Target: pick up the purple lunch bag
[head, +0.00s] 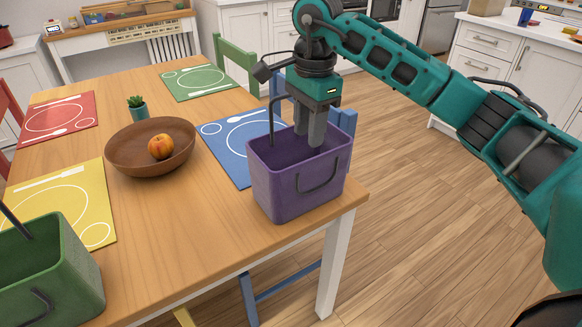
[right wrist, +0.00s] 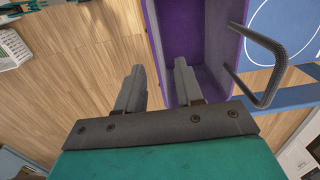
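The purple lunch bag (head: 285,190) stands upright and open-topped at the table's near right corner. One dark handle stands up at its back left; another hangs on its front. My right gripper (head: 311,140) points down at the bag's opening, with its fingers apart and empty. In the right wrist view, one wall of the purple bag (right wrist: 158,45) lines up with the gap between the open fingers (right wrist: 159,68). One finger is over the bag's inside, the other over the floor side. I cannot tell how deep the fingertips reach. My left gripper is not in view.
A green bag (head: 60,275) stands at the table's near left. A brown bowl (head: 125,160) with an orange-red fruit and a small potted plant (head: 138,108) are mid-table. A blue placemat (head: 225,150) lies behind the purple bag. Chairs surround the table; open floor lies right.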

